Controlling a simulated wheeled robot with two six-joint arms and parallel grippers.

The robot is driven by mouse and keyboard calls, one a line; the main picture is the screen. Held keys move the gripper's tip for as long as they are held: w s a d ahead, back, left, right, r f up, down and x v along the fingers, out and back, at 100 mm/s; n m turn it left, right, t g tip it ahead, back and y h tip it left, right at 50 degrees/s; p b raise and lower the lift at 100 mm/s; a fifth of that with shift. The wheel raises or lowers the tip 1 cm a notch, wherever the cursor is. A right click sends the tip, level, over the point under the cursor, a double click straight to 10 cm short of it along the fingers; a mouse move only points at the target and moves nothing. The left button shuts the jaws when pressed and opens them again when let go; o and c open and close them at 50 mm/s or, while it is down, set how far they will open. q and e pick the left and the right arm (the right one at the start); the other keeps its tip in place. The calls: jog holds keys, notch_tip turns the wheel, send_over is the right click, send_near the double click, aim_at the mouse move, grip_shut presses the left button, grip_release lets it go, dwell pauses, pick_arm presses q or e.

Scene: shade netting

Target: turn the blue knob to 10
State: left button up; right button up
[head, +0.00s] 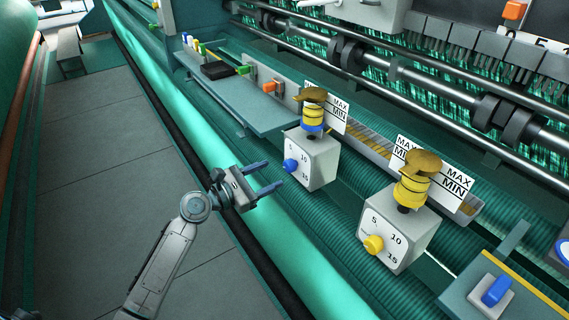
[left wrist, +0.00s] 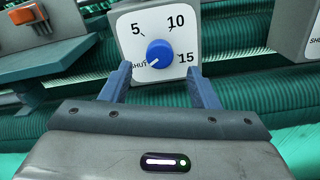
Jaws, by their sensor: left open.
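The blue knob (head: 291,165) is on the white dial face of a grey box (head: 322,160), below a yellow and blue cup. In the left wrist view the blue knob (left wrist: 160,53) is seen nearly face on, with SHUT, 5, 10 and 15 around it. Its white mark points down-left, toward SHUT. My left gripper (head: 275,172) is open and empty, just short of the knob. In the left wrist view its two blue fingers (left wrist: 158,70) stand left and right of the knob, apart from it. My right gripper is not in view.
A similar box with a yellow knob (head: 373,244) stands to the right. A green shelf (head: 235,105) with an orange switch (head: 269,87) lies to the left. A panel with a blue switch (head: 496,291) is at lower right. The grey floor (head: 100,180) is clear.

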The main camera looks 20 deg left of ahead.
aim_at(286, 168)
pick_arm(q)
jog(key=p+x, duration=0.1)
jog(key=x, duration=0.3)
jog(key=shift+w+d, duration=0.1)
jog(key=shift+w, duration=0.1)
jog(key=shift+w+d, duration=0.4)
jog(key=shift+w+f, duration=0.1)
jog(key=shift+w, duration=0.05)
jog(key=shift+c, duration=0.2)
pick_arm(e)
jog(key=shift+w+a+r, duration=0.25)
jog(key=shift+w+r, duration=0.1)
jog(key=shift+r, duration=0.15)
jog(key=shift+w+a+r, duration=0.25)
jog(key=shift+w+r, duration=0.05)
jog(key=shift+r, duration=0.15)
pick_arm(q)
jog(key=c, duration=0.9)
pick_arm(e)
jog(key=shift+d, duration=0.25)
